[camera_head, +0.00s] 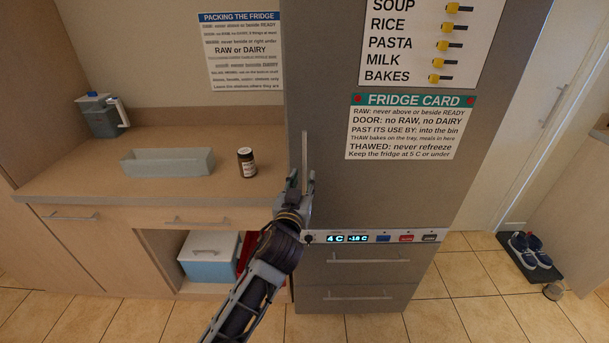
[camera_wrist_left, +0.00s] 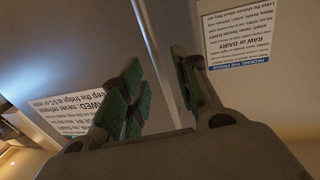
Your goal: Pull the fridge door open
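The fridge is the tall grey cabinet in the middle right of the head view, and its door (camera_head: 395,195) looks shut. Its vertical bar handle (camera_head: 304,150) runs along the door's left edge. My left gripper (camera_head: 300,180) is at the lower part of this handle. In the left wrist view the handle (camera_wrist_left: 155,50) passes between the two green-padded fingers (camera_wrist_left: 160,85), with a gap visible beside it. The fingers look apart, not clamped. The handle's lower end is hidden behind the gripper. My right gripper is not in view.
A counter with a grey bin (camera_head: 168,162), a dark jar (camera_head: 246,162) and a jug (camera_head: 103,115) is left of the fridge. Drawers (camera_head: 358,275) lie below the display strip (camera_head: 375,237). Tiled floor in front is clear; shoes (camera_head: 530,250) lie right.

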